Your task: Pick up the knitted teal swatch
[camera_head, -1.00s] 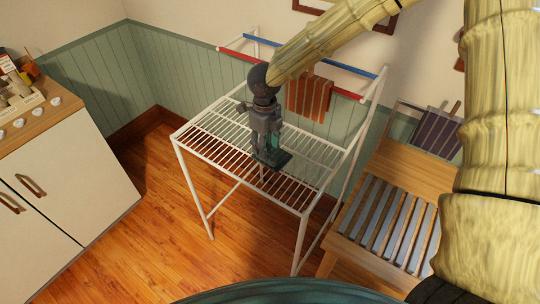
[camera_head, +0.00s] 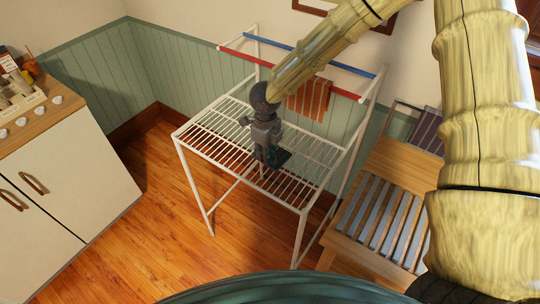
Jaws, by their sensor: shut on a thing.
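The knitted teal swatch (camera_head: 270,157) shows only as a small dark teal patch at the lower end of my gripper (camera_head: 268,160), over the slatted top of the white rack (camera_head: 208,136). My gripper points down and is shut on the swatch. The gripper body hides most of the swatch. I cannot tell whether the swatch still touches the slats.
An orange-brown striped cloth (camera_head: 309,98) hangs on the rack's red rail (camera_head: 347,93), behind and right of my gripper. A blue rail (camera_head: 310,54) runs behind it. A wooden slatted chair (camera_head: 392,180) stands at right, a white cabinet (camera_head: 75,160) at left.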

